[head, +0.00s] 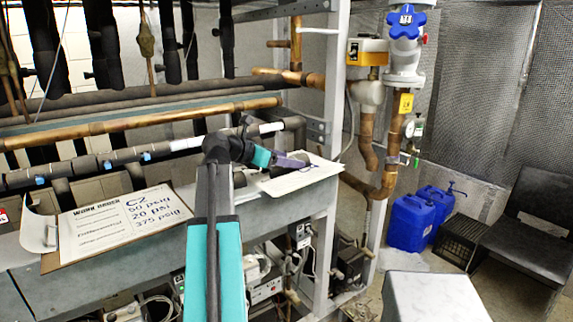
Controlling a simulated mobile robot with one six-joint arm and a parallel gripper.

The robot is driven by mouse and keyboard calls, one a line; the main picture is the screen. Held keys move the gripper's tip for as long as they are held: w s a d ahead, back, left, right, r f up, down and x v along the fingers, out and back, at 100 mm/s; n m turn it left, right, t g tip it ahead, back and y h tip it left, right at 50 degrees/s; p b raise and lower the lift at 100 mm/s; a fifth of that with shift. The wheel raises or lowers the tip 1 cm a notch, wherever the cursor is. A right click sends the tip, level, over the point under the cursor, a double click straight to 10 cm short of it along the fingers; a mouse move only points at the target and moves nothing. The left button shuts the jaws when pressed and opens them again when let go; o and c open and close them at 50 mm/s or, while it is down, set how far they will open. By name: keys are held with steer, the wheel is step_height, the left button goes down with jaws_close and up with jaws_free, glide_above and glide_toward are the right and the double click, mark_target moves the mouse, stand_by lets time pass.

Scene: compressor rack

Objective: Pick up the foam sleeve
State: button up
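My gripper (297,160) is at the end of my teal and black arm, over a pale flat board (303,177) on the right part of the grey shelf. It looks small and purple-grey here, and I cannot tell whether its fingers are open or hold anything. Dark foam-like insulation (80,168) covers the pipe running along the shelf to the left. Pale bare stretches of this pipe (187,143) show on either side of my wrist, which hides part of it. I cannot tell which piece is the foam sleeve.
A work order sheet (120,222) on a board lies on the shelf at left. A copper pipe (140,121) and a steel upright (332,110) stand close to my arm. Blue jugs (411,222), a black crate (460,241) and a dark chair (525,235) are at right.

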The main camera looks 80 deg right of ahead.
steer(key=c, duration=1.1)
steer(key=shift+r, duration=0.2)
steer(key=shift+r+b, duration=0.5)
steer(key=shift+r, duration=0.95)
steer(key=s+a+r+b, duration=0.1)
steer(key=s+a, duration=0.3)
steer(key=a, duration=1.1)
steer(key=shift+a+r+b, duration=0.3)
steer(key=shift+r+b, duration=0.05)
steer(key=shift+b, duration=0.45)
steer(key=shift+w, duration=0.1)
